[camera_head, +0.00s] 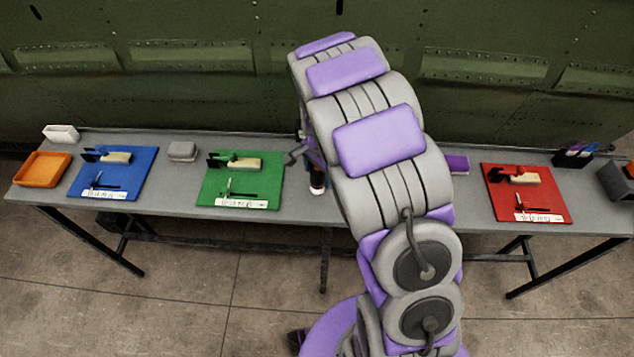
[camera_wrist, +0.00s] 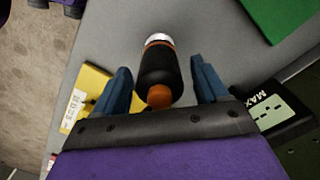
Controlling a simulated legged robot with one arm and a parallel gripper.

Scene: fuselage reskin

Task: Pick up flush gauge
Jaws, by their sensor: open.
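I cannot tell for certain which object is the flush gauge. In the wrist view, a black cylinder (camera_wrist: 158,68) with orange bands and a white end lies on the grey bench, between the spread blue fingers of my gripper (camera_wrist: 160,85). The gripper is open, and I see no clear contact. A dark bottle-like object (camera_head: 317,182), probably this cylinder, shows beside my arm in the head view. A dark device marked MAX (camera_wrist: 280,112) lies right of the fingers, partly cut off. A yellow item with a white label (camera_wrist: 82,100) is partly hidden behind the left finger.
The grey bench (camera_head: 180,203) carries a blue mat (camera_head: 130,163), a green mat (camera_head: 262,188) and a red mat (camera_head: 505,198) with tools, plus an orange tray (camera_head: 42,168). My arm hides the bench middle. A green fuselage wall (camera_head: 150,100) stands behind.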

